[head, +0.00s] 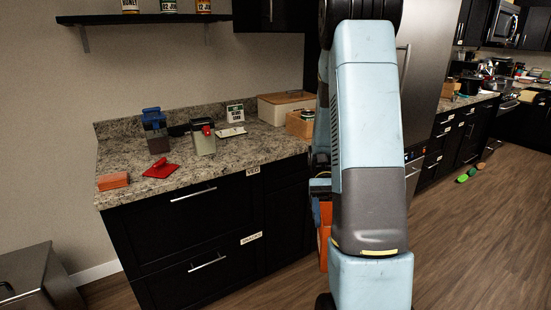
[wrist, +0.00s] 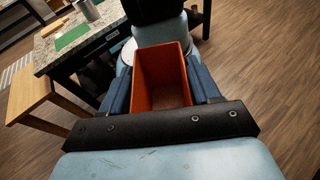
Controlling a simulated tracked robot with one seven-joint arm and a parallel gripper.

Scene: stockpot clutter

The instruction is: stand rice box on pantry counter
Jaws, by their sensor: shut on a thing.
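An orange box, taken as the rice box (wrist: 163,72), sits between the two blue fingers of my gripper (wrist: 160,84) in the wrist view. My gripper is shut on it. Its near face looks hollow or open toward the wrist camera, and no label shows. In the head view part of the orange box (head: 325,236) shows low beside my arm, in front of the cabinets and apart from the counter top; my arm hides the rest. The speckled granite pantry counter (head: 225,170) is at the left, on black drawers.
On the counter stand a blue-topped container (head: 154,130), a grey canister (head: 203,140), a red item (head: 160,169), an orange block (head: 113,181), a lidded bin (head: 284,106) and a wooden box (head: 299,124). The front middle is clear. The wrist view shows a wooden stool (wrist: 38,98).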

